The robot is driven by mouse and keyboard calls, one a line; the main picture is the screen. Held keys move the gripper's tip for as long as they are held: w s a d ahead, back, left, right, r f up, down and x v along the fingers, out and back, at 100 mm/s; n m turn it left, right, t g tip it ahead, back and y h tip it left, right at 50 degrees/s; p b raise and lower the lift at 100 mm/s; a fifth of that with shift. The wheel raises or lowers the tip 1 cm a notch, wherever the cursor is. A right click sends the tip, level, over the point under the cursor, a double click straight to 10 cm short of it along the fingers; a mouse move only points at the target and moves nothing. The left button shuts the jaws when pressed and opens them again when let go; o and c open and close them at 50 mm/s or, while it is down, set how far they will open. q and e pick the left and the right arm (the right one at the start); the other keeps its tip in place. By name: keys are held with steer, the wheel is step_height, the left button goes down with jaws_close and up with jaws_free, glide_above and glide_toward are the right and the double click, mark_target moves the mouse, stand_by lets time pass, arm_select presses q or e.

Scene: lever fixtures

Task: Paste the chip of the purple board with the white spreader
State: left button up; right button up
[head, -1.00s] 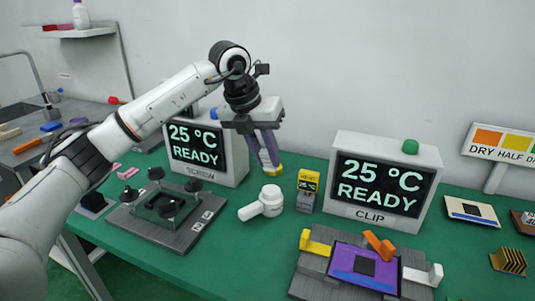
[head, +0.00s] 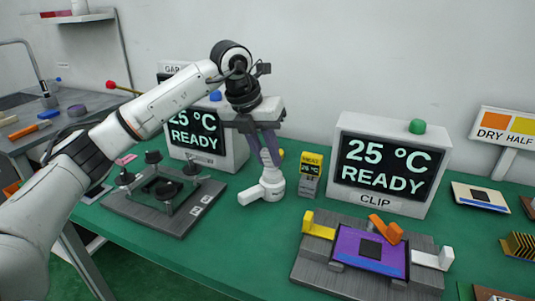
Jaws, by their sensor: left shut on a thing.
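The purple board (head: 345,243) lies in the grey clip fixture (head: 312,262) at the front right, with a dark square chip (head: 370,249) on it. Yellow (head: 318,229), orange (head: 385,229) and white (head: 434,259) levers stand around it; the orange one overhangs the board's back edge. The white spreader (head: 265,189), a round knob with a stubby side arm, is upright on the green table left of the board. My left gripper (head: 271,162) points down and is shut on the spreader's top. The fingertips are partly hidden against it. My right gripper is out of view.
A display box labelled CLIP (head: 390,165) stands behind the board, another display box (head: 207,137) behind my left arm. A small yellow-and-grey block (head: 311,175) is right of the spreader. A grey post fixture (head: 162,204) is at left. The table between spreader and board is clear.

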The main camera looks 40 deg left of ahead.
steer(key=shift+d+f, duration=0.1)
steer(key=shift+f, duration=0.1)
arm_select(q)
steer(key=shift+f, duration=0.25)
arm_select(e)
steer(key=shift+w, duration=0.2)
arm_select(q)
steer(key=shift+f+b, duration=0.25)
steer(key=shift+b, duration=0.05)
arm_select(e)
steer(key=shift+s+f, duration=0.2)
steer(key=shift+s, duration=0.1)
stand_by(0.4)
